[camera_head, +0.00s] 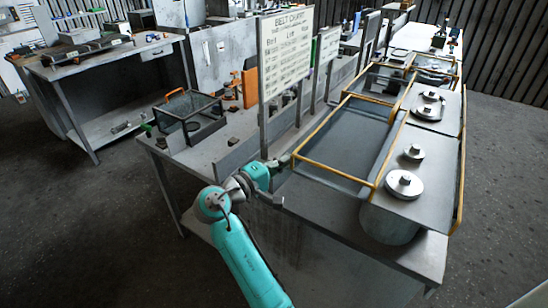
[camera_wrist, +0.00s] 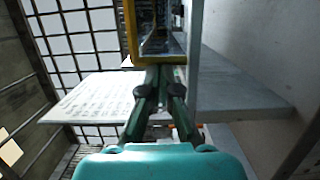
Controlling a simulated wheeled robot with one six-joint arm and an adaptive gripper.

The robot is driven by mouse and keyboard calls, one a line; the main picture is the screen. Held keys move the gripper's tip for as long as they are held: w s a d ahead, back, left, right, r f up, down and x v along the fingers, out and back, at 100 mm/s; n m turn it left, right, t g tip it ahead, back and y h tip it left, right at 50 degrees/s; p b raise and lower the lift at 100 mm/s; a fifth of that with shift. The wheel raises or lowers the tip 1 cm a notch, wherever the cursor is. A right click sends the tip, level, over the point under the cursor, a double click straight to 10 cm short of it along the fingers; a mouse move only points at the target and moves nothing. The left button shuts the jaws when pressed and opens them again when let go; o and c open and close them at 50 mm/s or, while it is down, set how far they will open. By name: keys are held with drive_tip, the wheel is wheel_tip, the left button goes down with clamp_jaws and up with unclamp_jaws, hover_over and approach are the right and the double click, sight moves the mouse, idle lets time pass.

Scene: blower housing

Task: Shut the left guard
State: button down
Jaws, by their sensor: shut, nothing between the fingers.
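A yellow-edged guard (camera_head: 335,170) with a dark see-through panel stands out to the left of the grey housing plate (camera_head: 432,190) in the head view, so it looks open. Two pulleys, a small one (camera_head: 413,152) and a large one (camera_head: 404,184), are uncovered on that plate. My gripper (camera_head: 287,159) is shut and empty at the guard's left near corner. In the wrist view my fingertips (camera_wrist: 160,72) are close to the guard's yellow bar (camera_wrist: 150,63). I cannot tell whether they touch it.
A belt chart board (camera_head: 286,50) stands on the bench behind my gripper. A clear box (camera_head: 188,115) is at the bench's left. A second plate with pulleys (camera_head: 432,105) and yellow-edged frames is farther back. The floor at left is clear.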

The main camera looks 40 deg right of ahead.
sight(352, 186)
drive_tip(key=s+d, duration=0.2)
drive_tip(key=s, duration=0.3)
drive_tip(key=s+d, duration=0.2)
drive_tip(key=s, duration=0.4)
drive_tip(key=s+d, duration=0.2)
drive_tip(key=s, duration=0.4)
drive_tip(key=shift+d, duration=0.1)
